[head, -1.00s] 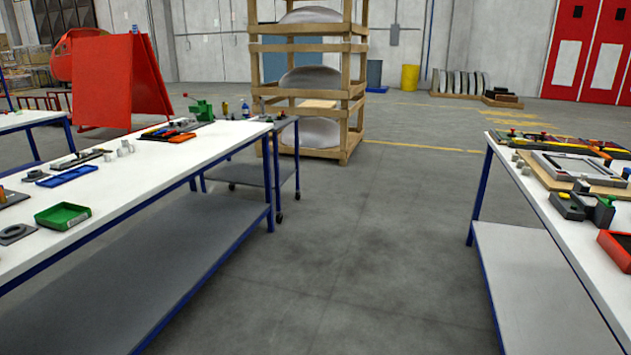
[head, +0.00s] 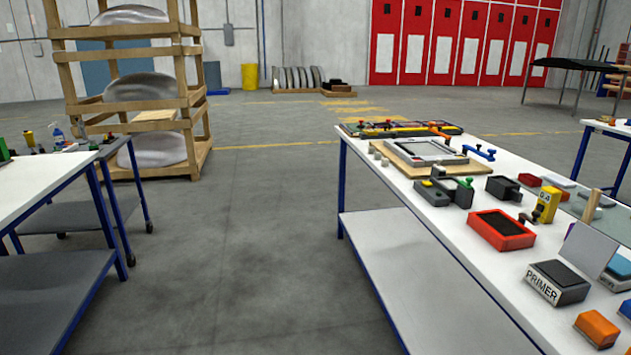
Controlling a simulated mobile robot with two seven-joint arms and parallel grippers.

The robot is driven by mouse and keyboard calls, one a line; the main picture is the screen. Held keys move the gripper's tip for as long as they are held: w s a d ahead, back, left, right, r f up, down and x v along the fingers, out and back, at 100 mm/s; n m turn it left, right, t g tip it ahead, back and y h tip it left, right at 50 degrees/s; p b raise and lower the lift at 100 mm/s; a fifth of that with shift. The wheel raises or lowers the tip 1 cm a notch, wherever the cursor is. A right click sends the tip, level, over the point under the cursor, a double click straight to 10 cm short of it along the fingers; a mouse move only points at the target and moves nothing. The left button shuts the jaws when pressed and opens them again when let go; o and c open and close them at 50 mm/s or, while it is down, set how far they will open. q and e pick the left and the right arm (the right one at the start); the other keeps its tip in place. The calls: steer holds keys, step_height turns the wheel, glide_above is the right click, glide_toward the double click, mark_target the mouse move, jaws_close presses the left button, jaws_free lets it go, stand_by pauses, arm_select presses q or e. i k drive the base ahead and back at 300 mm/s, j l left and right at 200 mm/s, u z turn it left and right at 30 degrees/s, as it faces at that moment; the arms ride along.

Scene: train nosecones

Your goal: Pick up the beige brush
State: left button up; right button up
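I cannot make out a beige brush in the head view. The right workbench (head: 385,222) has a white top with many tools and boxes on it, and small items at its far right are hard to tell apart. A beige upright stick (head: 591,205) stands among them; I cannot tell whether it is part of a brush. Neither of my grippers shows in the view.
On the right bench are a red tray (head: 484,232), a PRIMER box (head: 545,292), a yellow device (head: 547,204) and an orange block (head: 597,328). A left bench (head: 40,185) and a wooden rack (head: 70,60) stand left. The floor between the benches is clear.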

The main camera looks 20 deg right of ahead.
mark_target(596, 195)
steer(key=i+z, duration=0.2)
steer(key=z, duration=0.15)
steer(key=i+j+z, duration=0.1)
steer(key=z, duration=0.2)
steer(key=i+j+z, duration=0.2)
steer(key=z, duration=0.15)
steer(key=i, duration=0.1)
